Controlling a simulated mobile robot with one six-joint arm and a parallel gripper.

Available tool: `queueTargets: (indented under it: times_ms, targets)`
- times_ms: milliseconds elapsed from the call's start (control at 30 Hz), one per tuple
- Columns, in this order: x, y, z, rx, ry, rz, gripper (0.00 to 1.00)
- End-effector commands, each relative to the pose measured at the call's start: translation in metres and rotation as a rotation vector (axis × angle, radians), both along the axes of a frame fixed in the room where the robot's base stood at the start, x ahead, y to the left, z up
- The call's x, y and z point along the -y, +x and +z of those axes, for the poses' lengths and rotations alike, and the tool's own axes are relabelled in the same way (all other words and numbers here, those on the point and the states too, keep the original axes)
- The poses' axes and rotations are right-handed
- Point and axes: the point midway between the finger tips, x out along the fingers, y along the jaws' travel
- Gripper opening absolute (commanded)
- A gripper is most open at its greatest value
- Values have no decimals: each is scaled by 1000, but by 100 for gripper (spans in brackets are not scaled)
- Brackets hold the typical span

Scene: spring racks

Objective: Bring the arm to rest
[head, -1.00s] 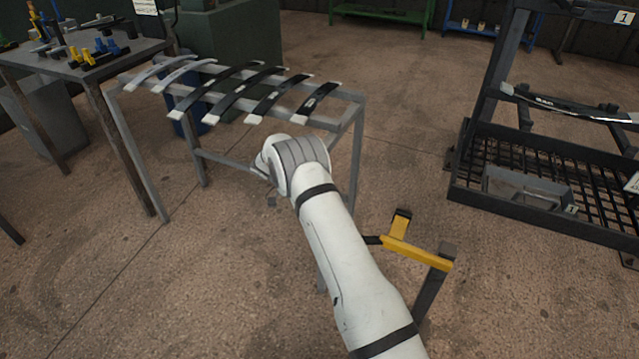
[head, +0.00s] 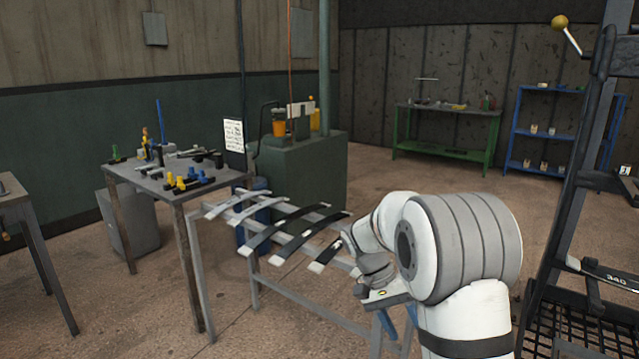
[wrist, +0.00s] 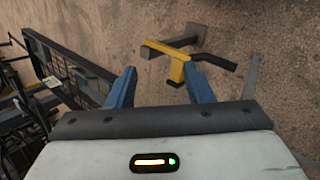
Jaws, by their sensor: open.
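My arm is folded in the right half of the head view, with its white and grey links in front of the spring rack's right end. My gripper (head: 396,318) hangs low beside that end, partly cut off by my own arm. In the wrist view my gripper (wrist: 158,90) shows two blue fingers spread apart with nothing between them. Beyond the fingertips is a yellow bracket (wrist: 176,62) with dark ends, above the concrete floor. I cannot tell its exact distance from the fingers.
A grey rack (head: 283,292) holds several curved springs (head: 292,246). A tool table (head: 190,194) stands to its left. A dark metal frame with a mesh tray (head: 560,331) is close on the right; mesh also shows in the wrist view (wrist: 64,72). Open floor (head: 400,180) lies behind.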

Motion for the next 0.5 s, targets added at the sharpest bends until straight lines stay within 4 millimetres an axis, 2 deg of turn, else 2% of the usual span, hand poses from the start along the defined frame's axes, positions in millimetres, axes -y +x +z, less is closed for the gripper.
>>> queueTargets:
  times_ms: [33,100,300,500]
  targets:
    - [0,-14,26,26,45,21,47]
    - [-1,-32,46,58,110,59,47]
    - [-6,-87,96,165,271,173,47]
    - [-13,-142,132,298,393,294,47]
